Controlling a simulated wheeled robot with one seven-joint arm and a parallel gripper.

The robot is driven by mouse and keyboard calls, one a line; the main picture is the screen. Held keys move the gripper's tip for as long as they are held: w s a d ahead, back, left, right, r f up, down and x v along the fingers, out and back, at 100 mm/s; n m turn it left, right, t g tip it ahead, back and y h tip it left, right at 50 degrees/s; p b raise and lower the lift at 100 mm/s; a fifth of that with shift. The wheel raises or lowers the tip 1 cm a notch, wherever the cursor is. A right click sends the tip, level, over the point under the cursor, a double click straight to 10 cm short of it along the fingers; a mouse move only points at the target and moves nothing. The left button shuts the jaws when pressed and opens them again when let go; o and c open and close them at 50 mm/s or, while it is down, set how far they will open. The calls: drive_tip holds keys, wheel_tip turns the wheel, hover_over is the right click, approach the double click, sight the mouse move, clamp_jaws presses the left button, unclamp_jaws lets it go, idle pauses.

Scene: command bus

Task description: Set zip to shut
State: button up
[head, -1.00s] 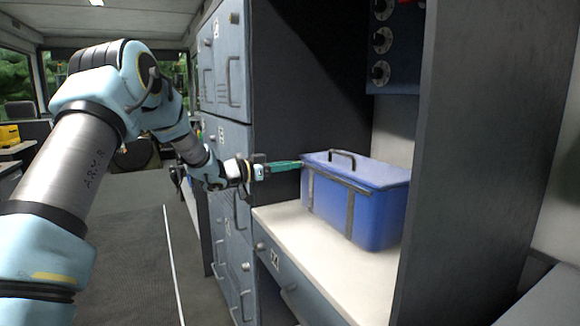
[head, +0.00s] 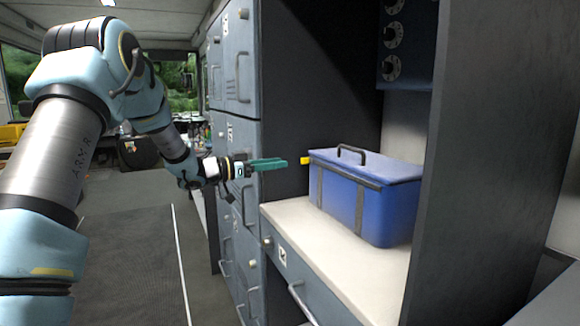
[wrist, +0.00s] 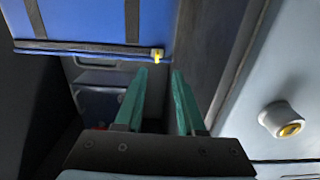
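A blue soft box bag (head: 350,208) with a dark top handle and dark straps stands on the white counter. Its lid lies flat on top. A dark zip band (head: 345,178) runs under the lid's front edge. The yellow zip pull (head: 305,160) sticks out at the bag's near-left top corner; the wrist view shows it (wrist: 157,55) at one end of the zip band. My gripper (head: 284,162) is left of the pull, apart from it. In the wrist view its teal fingers (wrist: 159,73) are parted and empty, pointing toward the pull.
The white counter (head: 300,225) has bare room in front of the bag. Grey-blue lockers (head: 235,80) with handles stand left of it, and a dark partition (head: 480,150) is at the right. A round knob (wrist: 284,121) shows close on the right in the wrist view.

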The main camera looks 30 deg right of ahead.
drive_tip(key=shift+w+a, duration=0.1)
drive_tip(key=shift+a, duration=1.6)
drive_tip(key=w+a+n+t+y+p, duration=0.2)
drive_tip(key=w+a+n+t+y, duration=0.5)
drive_tip(key=a+t, duration=0.4)
drive_tip(key=s+a+f+n+y, duration=0.1)
drive_tip(key=a+f+n+y, duration=0.35)
drive_tip(key=a, duration=0.75)
drive_tip(key=s+a+f+n+g+y+p, duration=0.1)
drive_tip(key=s+a+f+n+g+y, duration=0.15)
drive_tip(key=s+a, duration=0.35)
drive_tip(key=s+a+f+n+g+y+p, duration=0.1)
drive_tip(key=s+a+f+g+y, duration=0.15)
drive_tip(key=s+a, duration=0.4)
drive_tip(key=s+a+f+n+g+y, duration=0.1)
drive_tip(key=s+a+n+g, duration=0.1)
drive_tip(key=s, duration=1.1)
drive_tip(key=shift+a+g, duration=0.7)
drive_tip(key=shift+a, duration=0.15)
